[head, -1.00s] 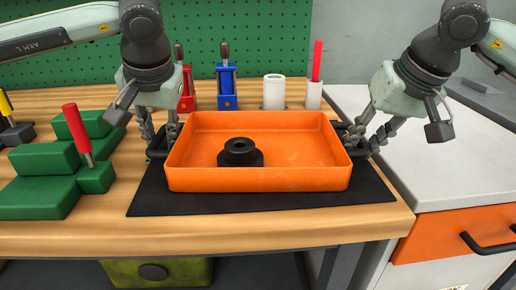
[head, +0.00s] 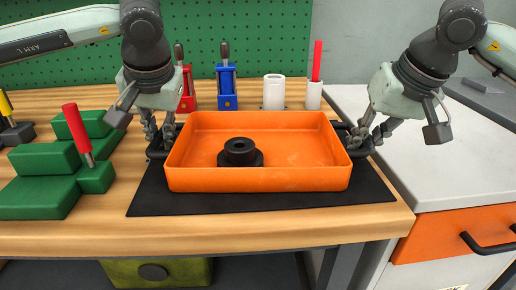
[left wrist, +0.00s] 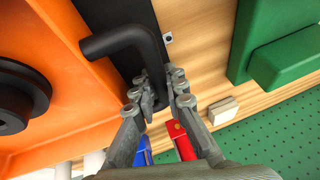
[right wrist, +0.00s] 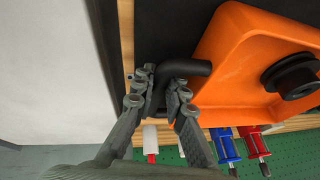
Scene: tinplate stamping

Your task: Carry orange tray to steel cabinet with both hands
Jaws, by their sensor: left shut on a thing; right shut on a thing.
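The orange tray (head: 258,180) sits on a black mat (head: 260,204) on the wooden bench, with a black round stepped part (head: 240,153) inside it. My left gripper (head: 160,142) is shut on the tray's black left handle, which shows in the left wrist view (left wrist: 128,42). My right gripper (head: 363,142) is shut on the black right handle, which shows in the right wrist view (right wrist: 188,68). The steel cabinet (head: 435,165) stands to the right of the bench, with a light grey top and an orange drawer (head: 450,232).
Green stepped blocks (head: 45,190) with a red-handled tool stand at left. Red (head: 187,92) and blue (head: 227,88) clamp-like fixtures and two white cylinders (head: 274,92) line the back before a green pegboard (head: 270,40). Most of the cabinet top is clear; a grey flat item (head: 485,95) lies at its back.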

